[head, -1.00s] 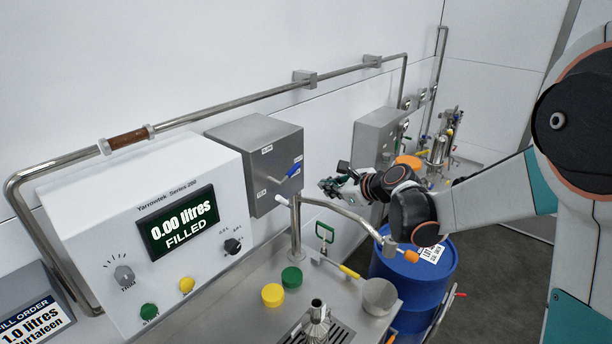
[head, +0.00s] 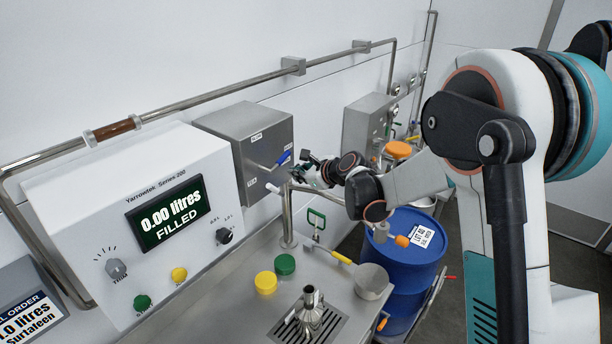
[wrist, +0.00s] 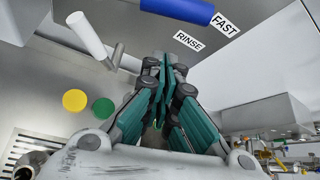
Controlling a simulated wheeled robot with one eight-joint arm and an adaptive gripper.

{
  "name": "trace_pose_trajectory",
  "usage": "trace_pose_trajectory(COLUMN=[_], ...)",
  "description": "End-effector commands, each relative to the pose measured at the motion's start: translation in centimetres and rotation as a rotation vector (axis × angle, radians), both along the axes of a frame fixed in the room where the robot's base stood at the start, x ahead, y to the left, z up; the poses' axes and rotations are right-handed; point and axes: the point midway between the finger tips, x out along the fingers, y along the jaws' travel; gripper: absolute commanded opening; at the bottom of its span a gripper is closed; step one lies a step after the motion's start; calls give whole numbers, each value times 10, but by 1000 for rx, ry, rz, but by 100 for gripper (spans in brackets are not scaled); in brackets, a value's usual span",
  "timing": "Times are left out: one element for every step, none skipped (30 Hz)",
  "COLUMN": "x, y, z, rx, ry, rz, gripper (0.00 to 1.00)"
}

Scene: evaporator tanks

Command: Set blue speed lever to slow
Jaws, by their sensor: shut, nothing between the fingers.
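The blue speed lever (head: 284,158) is on the front of a grey metal box (head: 268,128), its handle slanting up to the right. In the wrist view its blue handle (wrist: 180,10) runs along the top edge, with its end by the FAST label (wrist: 225,25). A white lever (head: 273,188) sits lower on the box and shows in the wrist view (wrist: 88,32). My gripper (head: 304,166) is shut and empty, just right of the blue handle. In the wrist view its fingertips (wrist: 165,62) lie below the handle; I cannot tell whether they touch it.
A white console (head: 130,215) reads 0.00 litres. A blue drum (head: 404,265) stands to the right.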

Motion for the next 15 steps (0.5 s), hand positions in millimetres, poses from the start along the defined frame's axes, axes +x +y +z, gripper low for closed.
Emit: trace_pose_trajectory(x=[-2,-3,-4,-4,-4,-5,-5,-5,-5,-5,-5,-6,-6,-6,-6], y=[3,4,6,7,8,9,10,10,10,11,11,11,11,11,11], z=[9,12,16,19,21,24,25,27,28,29,29,29,29,29,29], rx=[-1,-1,-1,-1,-1,-1,-1,-1,-1,-1,-1,-1,-1,-1,-1], ry=[0,0,0,0,0,0,0,0,1,1,0,0,0,0,0], rz=[1,3,3,3,3,3,3,3,2,2,1,1,1,1,1], gripper=[0,0,0,0,0,0,0,0,0,0,0,0,0,0,0])
